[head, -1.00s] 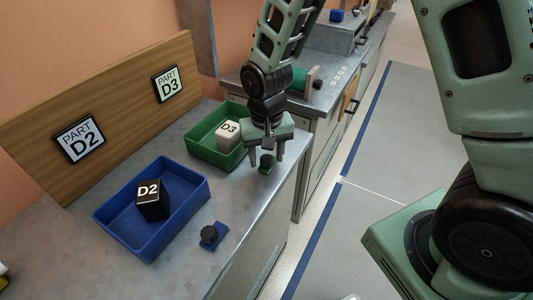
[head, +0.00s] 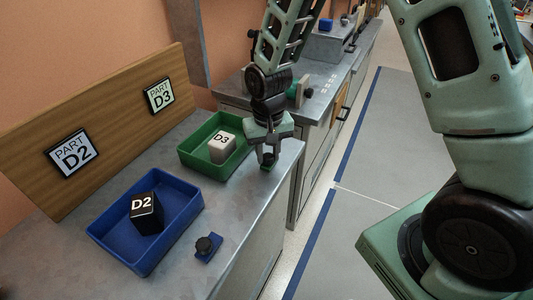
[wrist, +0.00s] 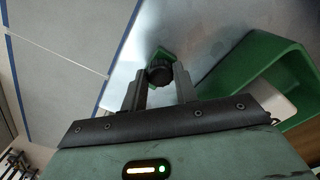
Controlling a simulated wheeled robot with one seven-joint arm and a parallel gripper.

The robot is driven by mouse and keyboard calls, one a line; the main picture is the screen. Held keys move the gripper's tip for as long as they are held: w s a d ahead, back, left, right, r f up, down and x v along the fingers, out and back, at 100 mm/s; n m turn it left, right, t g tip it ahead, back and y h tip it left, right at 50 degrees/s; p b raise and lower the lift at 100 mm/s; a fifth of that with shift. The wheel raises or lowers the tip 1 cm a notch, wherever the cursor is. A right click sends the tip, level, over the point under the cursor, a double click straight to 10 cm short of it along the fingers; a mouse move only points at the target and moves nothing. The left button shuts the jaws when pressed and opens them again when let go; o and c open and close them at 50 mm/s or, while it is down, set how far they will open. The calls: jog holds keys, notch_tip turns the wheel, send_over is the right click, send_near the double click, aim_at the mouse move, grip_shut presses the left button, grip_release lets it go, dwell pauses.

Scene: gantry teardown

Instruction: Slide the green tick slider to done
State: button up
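The green tick slider (head: 268,168) is a small green base with a black knob, near the front edge of the metal counter, beside the green tray. In the wrist view its dark round knob and green base (wrist: 162,54) show at the fingertips. My gripper (head: 267,156) points down over it. Its two fingers (wrist: 160,78) stand on either side of the knob and appear closed against it. In the head view the fingers hide most of the knob.
The green tray (head: 187,152) holds a white D3 block (head: 221,150). The blue tray (head: 121,250) holds a black D2 block (head: 146,214). A blue slider with a black knob (head: 206,245) sits near the front edge. A wooden board (head: 115,118) stands behind.

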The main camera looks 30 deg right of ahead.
aim_at(269, 154)
jog(key=o, duration=0.4)
jog(key=shift+w+d, duration=0.2)
jog(key=shift+s, duration=0.1)
notch_tip(269, 154, up, 18)
jog(key=shift+f, duration=0.25)
